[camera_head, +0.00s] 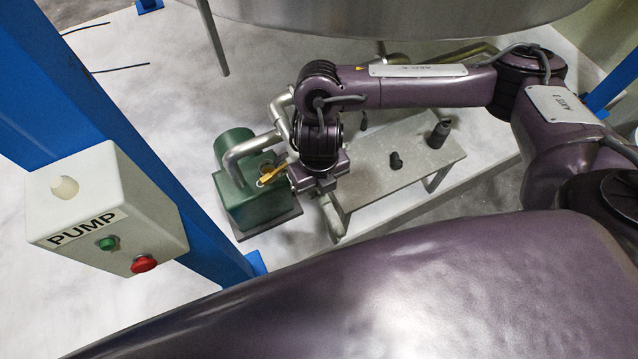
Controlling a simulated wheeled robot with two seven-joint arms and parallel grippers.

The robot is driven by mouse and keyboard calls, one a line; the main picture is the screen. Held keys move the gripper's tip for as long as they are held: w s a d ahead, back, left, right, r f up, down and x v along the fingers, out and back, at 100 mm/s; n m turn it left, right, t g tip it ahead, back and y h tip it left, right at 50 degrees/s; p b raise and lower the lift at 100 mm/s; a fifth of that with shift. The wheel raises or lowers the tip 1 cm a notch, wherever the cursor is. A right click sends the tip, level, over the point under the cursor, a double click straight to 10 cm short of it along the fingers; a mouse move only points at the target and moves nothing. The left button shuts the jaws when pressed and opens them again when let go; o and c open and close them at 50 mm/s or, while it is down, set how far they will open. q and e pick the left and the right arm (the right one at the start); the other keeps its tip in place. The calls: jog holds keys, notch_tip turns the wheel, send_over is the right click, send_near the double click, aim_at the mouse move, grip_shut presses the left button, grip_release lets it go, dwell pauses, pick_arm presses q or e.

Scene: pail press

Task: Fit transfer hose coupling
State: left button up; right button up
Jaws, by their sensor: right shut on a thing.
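My right gripper (294,178) reaches down beside the green pump (250,201), at the pump's right side. It is shut on a small yellow piece (273,174), which sticks out to the left toward the pump. A small pale ring or wire shows at the piece's left end. The fingertips and the contact are small and partly hidden by the wrist. I cannot tell whether the yellow piece touches the pump or is part of the coupling. No hose can be made out clearly. My left gripper is not in view.
A bent metal pipe (247,147) rises over the pump. A grey bench (428,159) to the right carries a dark fitting (396,160) and a dark cylinder (438,135). A large steel tank (330,15) stands behind. A blue post (85,120) bears the PUMP button box (105,207) at left.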

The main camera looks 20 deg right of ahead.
jog(key=shift+w, duration=1.6)
jog(key=shift+w+a, duration=0.1)
jog(key=shift+w, duration=0.15)
jog(key=shift+w+a+b, duration=0.1)
jog(key=shift+w+b, duration=0.3)
jog(key=shift+w, duration=0.45)
jog(key=o, duration=1.1)
jog(key=shift+r, duration=0.1)
